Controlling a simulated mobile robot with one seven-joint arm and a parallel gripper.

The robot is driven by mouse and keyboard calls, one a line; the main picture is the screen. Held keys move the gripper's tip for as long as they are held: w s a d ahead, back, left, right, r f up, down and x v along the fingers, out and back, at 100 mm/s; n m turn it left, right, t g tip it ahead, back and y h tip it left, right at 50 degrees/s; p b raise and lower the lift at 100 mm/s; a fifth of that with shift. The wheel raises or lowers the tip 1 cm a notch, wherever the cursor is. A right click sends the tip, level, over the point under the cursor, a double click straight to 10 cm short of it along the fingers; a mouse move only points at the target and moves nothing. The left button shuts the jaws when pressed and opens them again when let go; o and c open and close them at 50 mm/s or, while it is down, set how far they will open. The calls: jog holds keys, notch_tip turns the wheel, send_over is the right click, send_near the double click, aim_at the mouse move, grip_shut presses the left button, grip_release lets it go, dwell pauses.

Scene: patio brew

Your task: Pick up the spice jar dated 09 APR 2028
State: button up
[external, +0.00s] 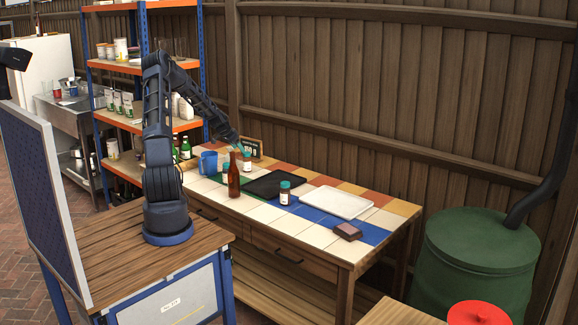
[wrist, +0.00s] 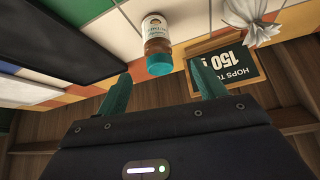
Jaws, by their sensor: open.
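Several spice jars with teal lids stand on the tiled table. One jar (external: 247,161) is at the back by my gripper (external: 239,148). Another jar (external: 227,170) is partly behind the brown bottle, and a third jar (external: 285,193) stands at the front of the black tray. The label text is too small to read, so I cannot tell which jar bears 09 APR 2028.
A brown bottle (external: 234,176) and a blue mug (external: 208,163) stand near the jars. A black tray (external: 262,188), a white tray (external: 338,202) and a brown block (external: 348,231) lie rightward. A hops sign (wrist: 228,62) and a pale bag (wrist: 260,22) are close to the jar.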

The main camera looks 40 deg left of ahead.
aim_at(247, 160)
jog(key=shift+d+x, duration=0.2)
jog(key=shift+x, duration=5.25)
jog(key=shift+s, duration=0.1)
jog(key=c, duration=1.1)
